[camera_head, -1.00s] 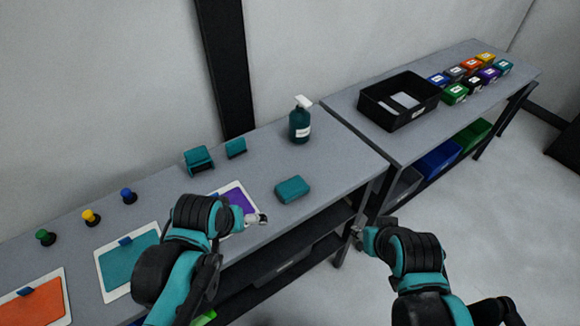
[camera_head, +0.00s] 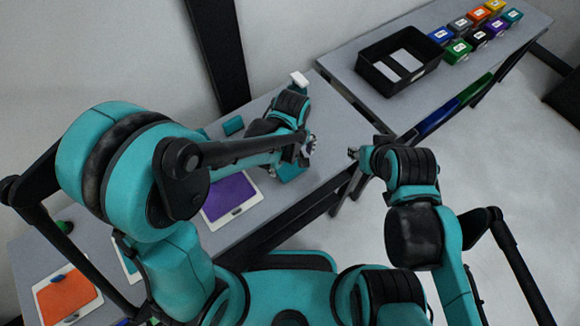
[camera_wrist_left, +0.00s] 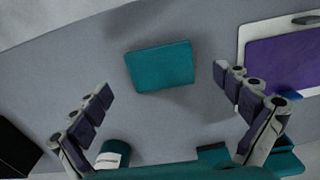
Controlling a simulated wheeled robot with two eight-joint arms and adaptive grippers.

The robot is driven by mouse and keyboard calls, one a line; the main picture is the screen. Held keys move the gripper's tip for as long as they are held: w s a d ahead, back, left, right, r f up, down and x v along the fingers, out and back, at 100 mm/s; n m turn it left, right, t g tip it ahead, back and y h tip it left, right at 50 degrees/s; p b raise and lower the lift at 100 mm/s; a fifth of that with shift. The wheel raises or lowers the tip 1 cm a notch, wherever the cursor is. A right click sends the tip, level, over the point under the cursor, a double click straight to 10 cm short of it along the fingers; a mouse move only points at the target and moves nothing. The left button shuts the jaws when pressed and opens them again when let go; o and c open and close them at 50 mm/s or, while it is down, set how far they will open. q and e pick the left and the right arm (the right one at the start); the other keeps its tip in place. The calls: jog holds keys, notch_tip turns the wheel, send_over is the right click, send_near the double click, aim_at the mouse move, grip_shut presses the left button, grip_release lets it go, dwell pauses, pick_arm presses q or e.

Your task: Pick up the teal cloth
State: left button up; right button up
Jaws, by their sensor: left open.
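The teal cloth (camera_wrist_left: 160,67) is a folded block lying flat on the grey table in the left wrist view. In the head view only part of the cloth (camera_head: 289,173) shows beneath my left gripper (camera_head: 307,148). In the left wrist view my left gripper (camera_wrist_left: 163,84) is open, with one finger on either side of the cloth's near edge and nothing between them. The cloth is not held. My right gripper (camera_head: 354,153) is off the table's front edge, too small to tell whether open or shut.
The spray bottle, its white nozzle (camera_head: 299,78) showing, stands behind my left arm. A purple panel (camera_head: 230,198) lies left of the cloth. A black bin (camera_head: 361,70) and several small coloured boxes stand on the right table. Table around the cloth is mostly clear.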

aim_at(290, 167)
pick_arm(q)
jog(key=f, duration=0.3)
jog(key=shift+w+a+b, duration=0.1)
jog(key=shift+w+b, duration=0.1)
jog(key=shift+b, duration=0.2)
jog(key=shift+f, duration=0.3)
jog(key=shift+c, duration=0.3)
jog(key=c, duration=1)
jog(key=shift+r, duration=0.15)
